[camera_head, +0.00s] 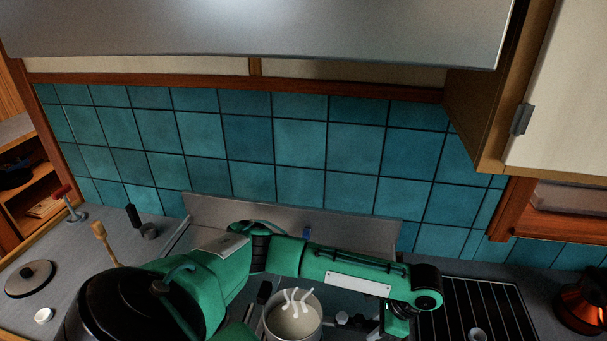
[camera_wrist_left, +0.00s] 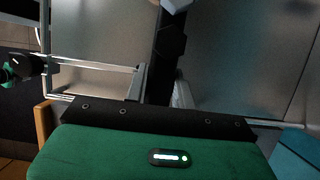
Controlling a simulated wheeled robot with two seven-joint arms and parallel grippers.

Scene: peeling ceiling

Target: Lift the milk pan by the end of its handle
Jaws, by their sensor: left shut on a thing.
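A pale pot with white streaks inside, which looks like the milk pan (camera_head: 293,318), stands in the head view at the bottom middle, partly cut off by the frame. My left arm reaches in from the left and crosses behind it. In the left wrist view my left gripper (camera_wrist_left: 159,88) is shut on a long black bar that looks like the pan's handle (camera_wrist_left: 168,45). A pale shape shows at the bar's far end. Whether the pan is clear of its support is not visible. My right gripper is not in view.
A cooking grate (camera_head: 478,305) lies to the right, with a glowing orange object (camera_head: 583,303) at the far right. A round lid (camera_head: 30,278) and a wooden-handled tool (camera_head: 104,242) are on the left counter. A hood (camera_head: 260,35) hangs above; a tiled wall (camera_head: 250,150) stands behind.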

